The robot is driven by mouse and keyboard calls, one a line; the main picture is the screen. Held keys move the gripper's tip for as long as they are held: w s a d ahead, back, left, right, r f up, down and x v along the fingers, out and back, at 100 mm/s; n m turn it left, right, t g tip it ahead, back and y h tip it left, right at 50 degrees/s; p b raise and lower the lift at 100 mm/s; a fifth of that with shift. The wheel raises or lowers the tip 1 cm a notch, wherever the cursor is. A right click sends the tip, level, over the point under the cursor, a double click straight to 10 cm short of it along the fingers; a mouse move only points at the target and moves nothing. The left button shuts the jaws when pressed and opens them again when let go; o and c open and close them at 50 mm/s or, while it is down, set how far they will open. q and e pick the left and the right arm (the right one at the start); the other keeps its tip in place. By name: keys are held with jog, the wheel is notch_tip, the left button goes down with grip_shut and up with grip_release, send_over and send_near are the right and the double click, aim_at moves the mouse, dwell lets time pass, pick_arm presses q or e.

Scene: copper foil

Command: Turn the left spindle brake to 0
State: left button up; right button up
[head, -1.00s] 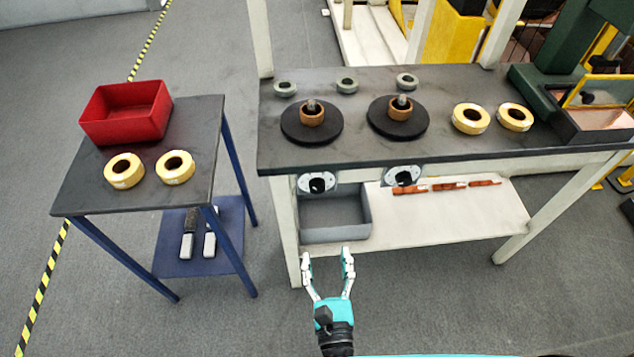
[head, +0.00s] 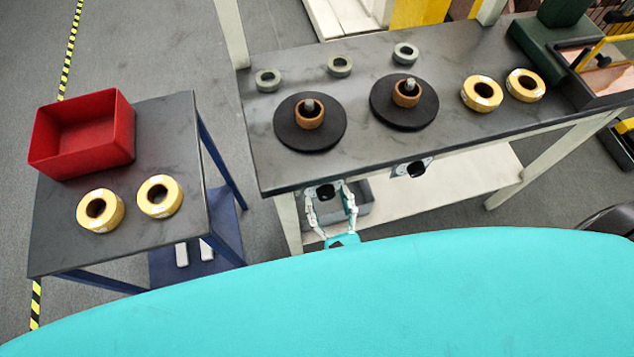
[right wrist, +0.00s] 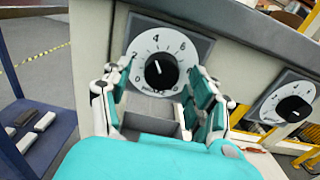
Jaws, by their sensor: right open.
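The left spindle brake dial (right wrist: 152,58) is on the front of the bench in the right wrist view. It has a white face with numbers and a black knob (right wrist: 161,71). The knob's white mark points roughly up, near the 4. In the head view the dial (head: 325,192) shows only in part under the bench edge. My right gripper (head: 328,192) is open, with one finger at each side of the dial. In the right wrist view its fingers (right wrist: 159,82) stand left and right of the knob, with gaps to it. My left gripper is not in view.
The right brake dial (right wrist: 288,104) is on the same front, to the right. The black bench top (head: 420,60) overhangs both dials and carries two spindles with black discs (head: 330,138) (head: 425,112). A grey bin (head: 364,196) is on the shelf below. A side table (head: 60,235) stands left.

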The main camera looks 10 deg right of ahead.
jog(key=shift+w, duration=0.15)
jog(key=shift+c, duration=0.8)
jog(key=c, duration=1)
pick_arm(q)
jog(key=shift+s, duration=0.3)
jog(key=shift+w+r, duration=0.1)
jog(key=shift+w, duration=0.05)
